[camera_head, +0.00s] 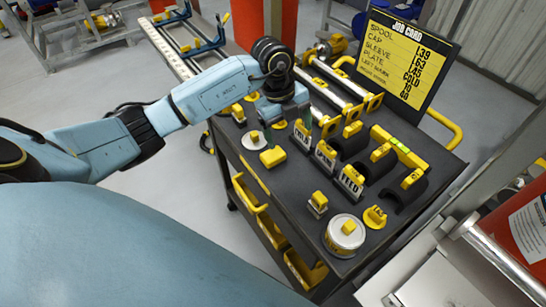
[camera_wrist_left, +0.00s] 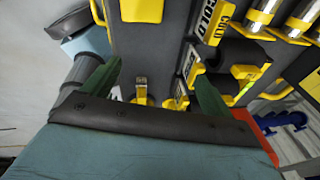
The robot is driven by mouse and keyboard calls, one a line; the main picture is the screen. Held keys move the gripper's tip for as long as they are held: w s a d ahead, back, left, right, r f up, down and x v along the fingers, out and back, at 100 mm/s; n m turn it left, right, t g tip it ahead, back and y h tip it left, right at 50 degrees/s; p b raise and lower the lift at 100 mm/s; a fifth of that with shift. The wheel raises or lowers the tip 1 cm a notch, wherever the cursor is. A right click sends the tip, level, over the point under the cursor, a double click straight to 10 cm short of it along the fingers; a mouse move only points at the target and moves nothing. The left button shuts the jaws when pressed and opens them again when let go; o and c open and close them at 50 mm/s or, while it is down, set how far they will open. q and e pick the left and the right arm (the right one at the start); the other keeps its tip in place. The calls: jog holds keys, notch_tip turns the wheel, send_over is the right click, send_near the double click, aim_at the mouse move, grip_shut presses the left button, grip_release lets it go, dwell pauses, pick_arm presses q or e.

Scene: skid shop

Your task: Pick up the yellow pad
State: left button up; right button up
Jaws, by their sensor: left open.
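The yellow pad (camera_head: 273,157) appears to be the chunky yellow block on the dark cart top, left of the COLD sign. In the left wrist view a yellow block that looks like the pad (camera_wrist_left: 142,10) is cut off by the top edge. My left gripper (camera_head: 288,118) hangs over the cart, behind the pad in the head view and apart from it. In the left wrist view its green fingers (camera_wrist_left: 158,72) are spread, with nothing gripped between them. The gripper's own body hides part of the cart top. My right gripper is in neither view.
The COLD sign (camera_head: 302,135) stands close right of the pad, with more upright signs beyond. A white disc (camera_head: 254,141) lies to its left and a white can (camera_head: 344,235) near the front. Metal rods (camera_head: 343,80) and the job card board (camera_head: 402,60) are behind.

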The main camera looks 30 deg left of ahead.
pick_arm(q)
jog(key=a+n+y, duration=0.2)
jog(key=a, duration=0.3)
send_over(273, 154)
jog(key=shift+g, duration=0.4)
jog(key=f, duration=0.6)
jog(key=shift+s+a+f+b, duration=0.1)
jog(key=shift+a+f+b, duration=0.2)
jog(key=shift+f+b, duration=0.1)
jog(key=f, duration=0.5)
jog(key=shift+d+f, duration=0.25)
jog(key=shift+f, duration=0.1)
jog(key=c, duration=1.1)
jog(key=shift+o, duration=0.2)
notch_tip(273, 154, up, 10)
jog(key=shift+r+p, duration=0.1)
jog(key=shift+p, duration=0.25)
jog(key=o, duration=0.4)
jog(key=c, duration=0.3)
jog(key=shift+m, duration=0.4)
